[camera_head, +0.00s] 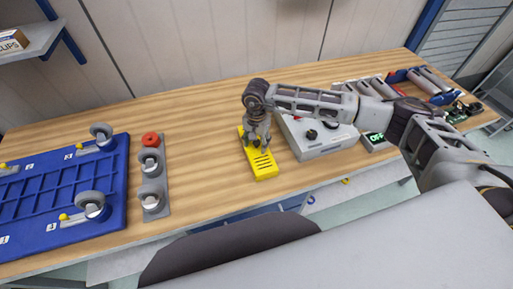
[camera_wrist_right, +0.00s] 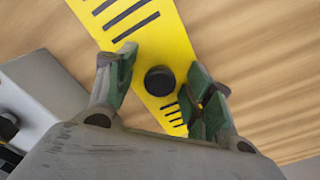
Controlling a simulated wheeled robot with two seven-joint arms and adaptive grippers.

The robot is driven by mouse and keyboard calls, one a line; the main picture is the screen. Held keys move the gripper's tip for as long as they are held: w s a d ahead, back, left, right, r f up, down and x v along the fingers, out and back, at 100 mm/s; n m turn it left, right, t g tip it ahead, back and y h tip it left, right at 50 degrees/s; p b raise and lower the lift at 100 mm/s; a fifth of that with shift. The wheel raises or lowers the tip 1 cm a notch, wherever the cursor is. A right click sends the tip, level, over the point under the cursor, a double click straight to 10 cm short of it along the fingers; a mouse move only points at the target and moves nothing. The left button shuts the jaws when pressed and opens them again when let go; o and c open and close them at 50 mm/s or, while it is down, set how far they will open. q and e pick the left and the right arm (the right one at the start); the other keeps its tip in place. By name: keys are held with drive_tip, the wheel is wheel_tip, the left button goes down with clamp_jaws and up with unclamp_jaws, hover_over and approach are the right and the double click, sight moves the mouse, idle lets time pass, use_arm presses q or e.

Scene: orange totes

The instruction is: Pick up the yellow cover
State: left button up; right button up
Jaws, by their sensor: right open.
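The yellow cover (camera_head: 264,167) is a flat slotted plate lying on the wooden table, in the middle of the head view. In the right wrist view the yellow cover (camera_wrist_right: 132,22) shows dark slots and a round black knob (camera_wrist_right: 159,81). My right gripper (camera_head: 257,143) points down over the cover. In the right wrist view its two open fingers (camera_wrist_right: 160,88) stand on either side of the knob, with gaps between. Whether the fingertips touch the plate I cannot tell. My left gripper is not in view.
A grey box (camera_head: 318,142) with knobs stands just right of the cover. A grey holder (camera_head: 154,188) with casters and a red ring, and a blue wheeled platform (camera_head: 45,206), lie to the left. Bare table (camera_head: 205,150) separates them from the cover.

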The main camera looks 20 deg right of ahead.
sight(257, 141)
clamp_jaws()
idle(0.3)
drive_tip(key=shift+r, duration=0.1)
drive_tip(key=shift+r+b, duration=1.05)
drive_tip(key=shift+r, duration=3.9)
